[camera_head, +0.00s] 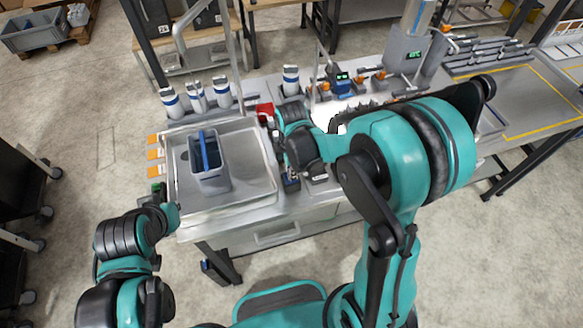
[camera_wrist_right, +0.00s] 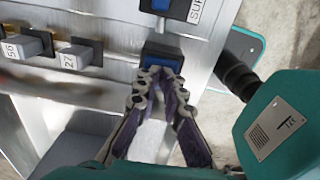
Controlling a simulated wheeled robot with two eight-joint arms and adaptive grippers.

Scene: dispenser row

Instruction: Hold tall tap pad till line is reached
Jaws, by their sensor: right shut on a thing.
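The tall tap (camera_head: 182,38) is a grey curved pipe arching over the sink. A grey container with a blue handle (camera_head: 208,178) stands in the sink (camera_head: 250,182); I cannot make out a line or water in it. A blue pad (camera_wrist_right: 162,51) on a dark block sits on the metal front panel in the right wrist view. My right gripper (camera_wrist_right: 160,73) is shut with its fingertips at this pad's lower edge. In the head view the fingertips (camera_head: 291,172) are partly hidden by the wrist. My left gripper (camera_head: 160,196) is by the sink's left front corner, its jaws unclear.
Another blue pad (camera_wrist_right: 160,5) with a cut-off label sits above. Grey knobs labelled 56 (camera_wrist_right: 25,46) and 27 (camera_wrist_right: 78,56) lie left. White and blue bottles (camera_head: 221,92) stand behind the sink. A red block (camera_head: 265,109) is near the right wrist. Floor in front is open.

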